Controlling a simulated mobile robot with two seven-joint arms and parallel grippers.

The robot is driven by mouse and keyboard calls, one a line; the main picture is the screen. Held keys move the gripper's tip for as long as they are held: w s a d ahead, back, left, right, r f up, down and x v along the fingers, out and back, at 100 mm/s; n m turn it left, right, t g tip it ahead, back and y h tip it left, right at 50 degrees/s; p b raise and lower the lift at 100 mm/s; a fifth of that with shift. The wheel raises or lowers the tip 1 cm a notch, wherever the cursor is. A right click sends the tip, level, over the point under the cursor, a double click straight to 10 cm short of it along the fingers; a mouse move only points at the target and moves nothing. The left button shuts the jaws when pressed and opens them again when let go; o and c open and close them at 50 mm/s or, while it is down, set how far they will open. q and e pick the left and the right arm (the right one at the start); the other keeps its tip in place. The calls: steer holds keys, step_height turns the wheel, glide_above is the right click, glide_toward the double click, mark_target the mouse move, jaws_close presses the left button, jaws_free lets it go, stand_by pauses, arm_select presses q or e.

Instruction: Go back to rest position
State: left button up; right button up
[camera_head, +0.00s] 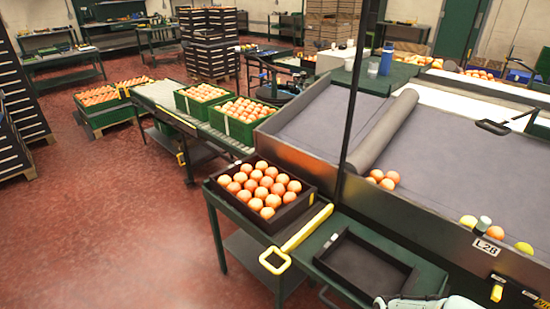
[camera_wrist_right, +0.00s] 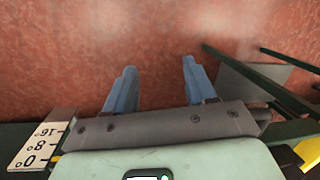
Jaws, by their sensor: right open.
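My right gripper (camera_wrist_right: 158,66) shows in the right wrist view with its two blue fingers spread apart. Nothing is between them, and red floor (camera_wrist_right: 60,60) lies beyond. In the head view, a pale part of my arm shows at the bottom right edge, with no fingers visible there. My left gripper is in neither view.
A dark crate (camera_head: 232,208) full of oranges stands on a green stand, beside an empty dark tray (camera_head: 365,268). A grey sorting table (camera_head: 440,170) with several loose fruits fills the right. Green table legs (camera_wrist_right: 262,82) are right of my right gripper.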

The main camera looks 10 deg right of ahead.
steer(key=s+a+f+n+y, duration=0.1)
steer(key=s+a+f+n, duration=0.1)
steer(key=s+a+f, duration=0.65)
steer(key=s+a+f+n+y, duration=0.1)
steer(key=s+a+f, duration=0.5)
steer(key=s+f, duration=0.45)
step_height(320, 180, up, 14)
steer(key=g+p, duration=0.1)
steer(key=p, duration=1.1)
steer(key=shift+w+d+h+p, duration=0.3)
steer(key=shift+d+p, duration=0.05)
steer(key=shift+d, duration=0.05)
steer(key=shift+s, duration=0.15)
